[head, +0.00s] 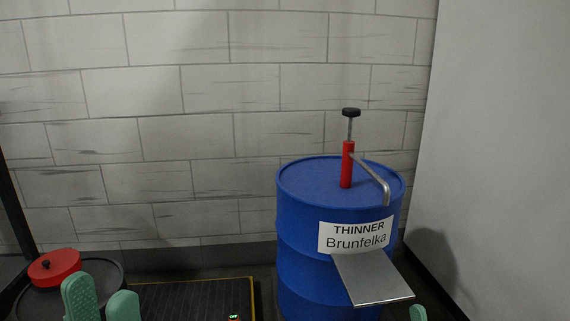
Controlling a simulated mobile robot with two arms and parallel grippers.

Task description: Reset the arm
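My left gripper (102,302) shows at the bottom left of the head view as two green fingers. They are apart with a gap between them, and I see nothing held there. The rest of that gripper and its arm are below the picture. Of my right gripper, only one green fingertip (418,313) shows at the bottom edge, right of the drum. Its other finger and its arm are out of view, so I cannot tell whether it is open or shut.
A blue drum (300,235) labelled THINNER Brunfelka stands at centre right. It has a red pump (348,165) on top and a grey metal shelf (374,280) in front. A red lidded item (55,268) is at lower left. A dark yellow-edged mat (190,297) lies before the block wall (190,145).

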